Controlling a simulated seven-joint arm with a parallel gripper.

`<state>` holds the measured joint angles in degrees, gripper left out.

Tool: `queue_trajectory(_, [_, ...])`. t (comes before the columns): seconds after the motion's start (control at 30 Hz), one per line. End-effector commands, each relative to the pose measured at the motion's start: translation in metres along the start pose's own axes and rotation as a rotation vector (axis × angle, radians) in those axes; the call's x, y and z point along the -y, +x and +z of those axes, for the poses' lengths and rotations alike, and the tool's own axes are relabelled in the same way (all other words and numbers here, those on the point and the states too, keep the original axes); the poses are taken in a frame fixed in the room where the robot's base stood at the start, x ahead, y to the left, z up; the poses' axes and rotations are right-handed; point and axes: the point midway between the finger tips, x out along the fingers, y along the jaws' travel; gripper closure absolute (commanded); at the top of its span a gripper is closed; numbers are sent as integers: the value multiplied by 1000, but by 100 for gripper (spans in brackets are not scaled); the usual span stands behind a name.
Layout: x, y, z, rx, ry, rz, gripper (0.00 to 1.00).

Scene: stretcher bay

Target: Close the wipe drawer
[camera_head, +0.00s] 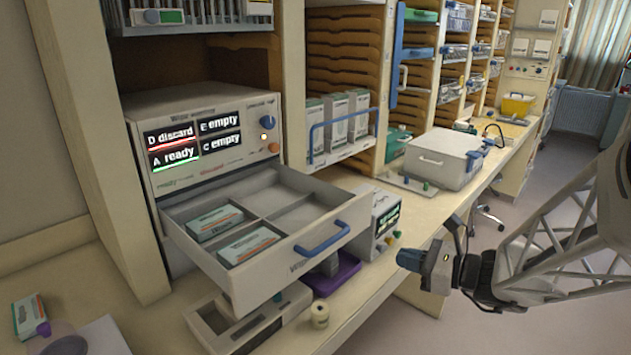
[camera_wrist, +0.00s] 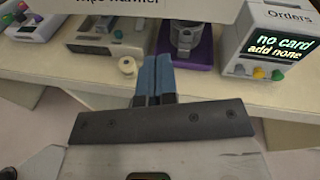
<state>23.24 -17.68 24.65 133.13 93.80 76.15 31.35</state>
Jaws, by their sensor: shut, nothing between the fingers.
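The wipe drawer (camera_head: 281,270) is pulled well out of the wipe warmer (camera_head: 215,125) in the head view. It has a blue bar handle (camera_head: 322,239) on its front and divided compartments inside. Two wipe packs (camera_head: 249,244) lie in the compartments on the left side; the other compartments look empty. The drawer's front lower edge also shows at the top of the wrist view (camera_wrist: 120,4). My gripper (camera_head: 409,259) is to the right of the drawer, apart from the handle. Its blue fingers (camera_wrist: 153,78) are together with nothing between them.
Below the drawer are a grey device (camera_head: 245,318), a small roll (camera_head: 320,314) and a purple-based stand (camera_head: 335,273). An orders box (camera_head: 378,222) reading "no card, add none" stands right of the drawer. A grey case (camera_head: 442,158) sits farther along the counter. The aisle right of the counter is open.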

Motion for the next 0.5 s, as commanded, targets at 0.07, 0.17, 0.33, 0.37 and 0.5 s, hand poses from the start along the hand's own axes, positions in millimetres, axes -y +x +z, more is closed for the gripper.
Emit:
queue_trajectory(0.07, [17, -6, -6, 44, 64, -67, 100])
queue_trajectory(0.17, [32, -12, -11, 89, 121, -130, 100])
queue_trajectory(0.33, [45, -18, -14, 126, 165, -181, 100])
queue_trajectory(0.37, [46, -18, -14, 129, 167, -184, 100])
queue_trajectory(0.5, [46, -18, -14, 130, 169, -186, 100])
